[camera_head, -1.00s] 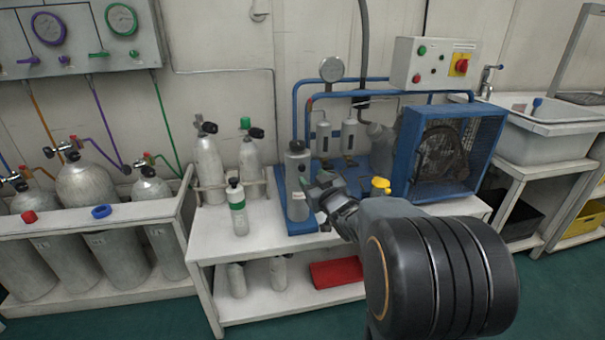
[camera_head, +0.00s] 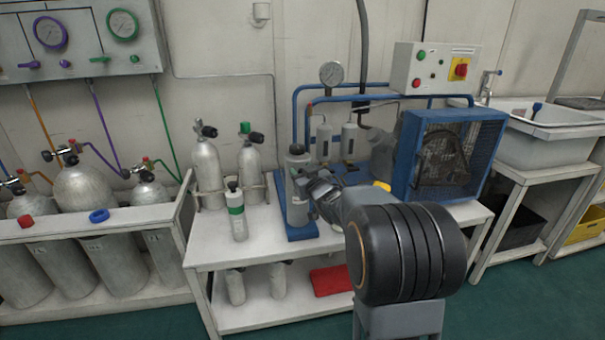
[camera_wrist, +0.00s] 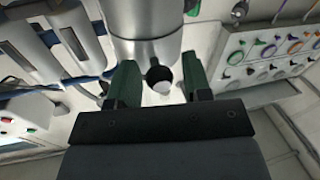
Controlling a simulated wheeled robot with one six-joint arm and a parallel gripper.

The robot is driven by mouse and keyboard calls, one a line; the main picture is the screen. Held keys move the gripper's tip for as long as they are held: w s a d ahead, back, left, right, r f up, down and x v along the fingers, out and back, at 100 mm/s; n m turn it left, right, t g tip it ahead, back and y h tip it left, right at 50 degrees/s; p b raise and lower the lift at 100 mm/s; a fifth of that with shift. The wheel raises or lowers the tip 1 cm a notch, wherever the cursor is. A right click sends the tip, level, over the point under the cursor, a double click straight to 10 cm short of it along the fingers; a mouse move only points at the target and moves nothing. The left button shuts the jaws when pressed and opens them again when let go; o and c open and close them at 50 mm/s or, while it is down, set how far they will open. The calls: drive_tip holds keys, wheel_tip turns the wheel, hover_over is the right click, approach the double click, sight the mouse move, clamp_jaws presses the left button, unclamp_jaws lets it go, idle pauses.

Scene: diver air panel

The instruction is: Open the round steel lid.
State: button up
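A grey steel cylinder (camera_head: 297,200) with a dark, narrow top stands upright at the front left of the blue compressor base. In the wrist view, which is turned upside down, a steel cylinder (camera_wrist: 143,22) fills the top middle, with a round black knob (camera_wrist: 159,75) with a pale tip at its end. My gripper (camera_wrist: 160,84) is open, its two green fingers on either side of the knob, with gaps visible. In the head view my gripper (camera_head: 312,183) is beside the cylinder and partly hidden by my arm. I cannot clearly make out a separate round lid.
A small green-banded bottle (camera_head: 236,212) and two taller cylinders stand left on the white bench (camera_head: 262,235). The blue-framed fan (camera_head: 447,155) and control box (camera_head: 434,68) are to the right. A gauge (camera_head: 331,74) rises behind. The bench front is clear.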

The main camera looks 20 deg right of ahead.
clamp_jaws()
idle(0.3)
